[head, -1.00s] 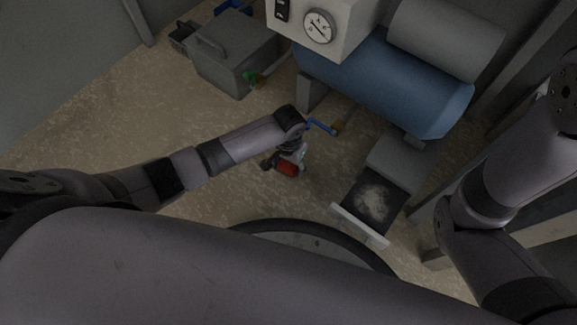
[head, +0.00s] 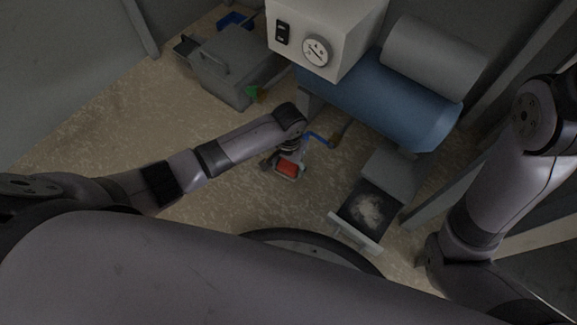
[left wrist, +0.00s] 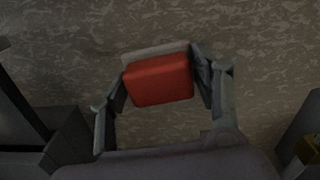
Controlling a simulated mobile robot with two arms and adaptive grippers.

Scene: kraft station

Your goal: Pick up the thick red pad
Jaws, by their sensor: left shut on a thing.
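The thick red pad (left wrist: 160,82) lies between the two fingers of my left gripper (left wrist: 164,88) in the left wrist view, with a pale grey layer along its far edge. The left gripper is shut on it. In the head view the red pad (head: 287,168) shows at the end of my left arm, at the left gripper (head: 285,166), over the mottled floor. How high it is above the floor is hard to tell.
A blue tank (head: 385,100) with a white gauge box (head: 318,38) stands beyond the gripper. A grey toolbox (head: 236,68) stands at the back left. A blue handle (head: 319,137) is close by. The floor at left is clear.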

